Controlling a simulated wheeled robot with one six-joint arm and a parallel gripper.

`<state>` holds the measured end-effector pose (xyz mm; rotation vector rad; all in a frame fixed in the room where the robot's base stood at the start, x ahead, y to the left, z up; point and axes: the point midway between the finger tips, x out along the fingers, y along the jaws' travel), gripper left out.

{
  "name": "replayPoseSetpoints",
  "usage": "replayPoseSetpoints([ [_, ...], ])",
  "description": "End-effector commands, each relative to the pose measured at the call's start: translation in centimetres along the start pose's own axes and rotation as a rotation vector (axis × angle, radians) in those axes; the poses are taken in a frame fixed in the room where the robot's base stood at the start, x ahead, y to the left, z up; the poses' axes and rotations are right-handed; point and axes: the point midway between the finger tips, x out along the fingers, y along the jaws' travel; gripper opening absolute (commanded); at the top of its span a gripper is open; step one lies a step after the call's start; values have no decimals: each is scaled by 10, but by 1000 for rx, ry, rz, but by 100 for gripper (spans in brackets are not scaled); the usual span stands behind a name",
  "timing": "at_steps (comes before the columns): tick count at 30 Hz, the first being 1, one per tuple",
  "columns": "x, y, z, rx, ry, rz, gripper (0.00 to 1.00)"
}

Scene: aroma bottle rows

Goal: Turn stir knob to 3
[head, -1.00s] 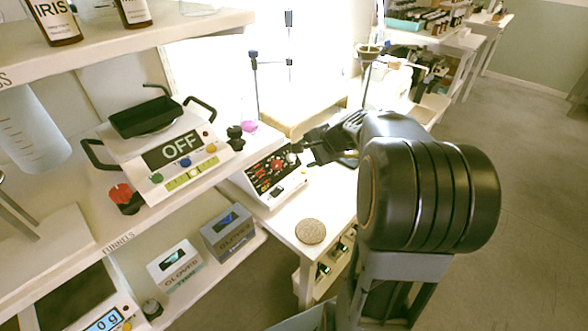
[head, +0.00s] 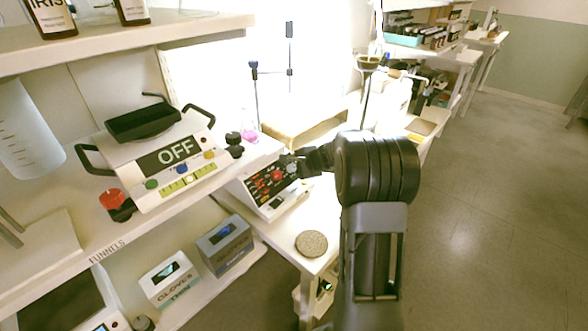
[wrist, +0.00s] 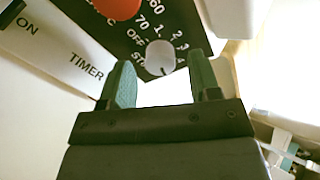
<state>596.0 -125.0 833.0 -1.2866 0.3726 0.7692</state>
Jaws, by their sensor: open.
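The stir knob (wrist: 160,57) is a small pale grey knob on a black panel in the wrist view, with OFF, 1, 2, 3 and 4 printed around it. The STIR label is partly hidden. A short dark mark shows near the knob's lower edge; I cannot tell its setting surely. My gripper (wrist: 160,60) is open, its two green fingertips on either side of the knob; contact is unclear. In the head view, the control panel (head: 250,186) sits on the white bench and my gripper (head: 291,166) reaches its right side, covering part of it.
A red knob (wrist: 118,6) with higher numbers is close beside the stir knob. A TIMER switch area (wrist: 85,68) lies to the left. A round cork-like mat (head: 311,243) lies on the bench in front. A device reading OFF (head: 178,152) stands on the left shelf.

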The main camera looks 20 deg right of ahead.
Motion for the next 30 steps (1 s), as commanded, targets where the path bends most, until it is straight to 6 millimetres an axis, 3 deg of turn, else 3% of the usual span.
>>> replayPoseSetpoints([
  [14, 11, 0, 1, -2, 0, 0, 57],
  [30, 11, 0, 1, -1, -1, 1, 8],
])
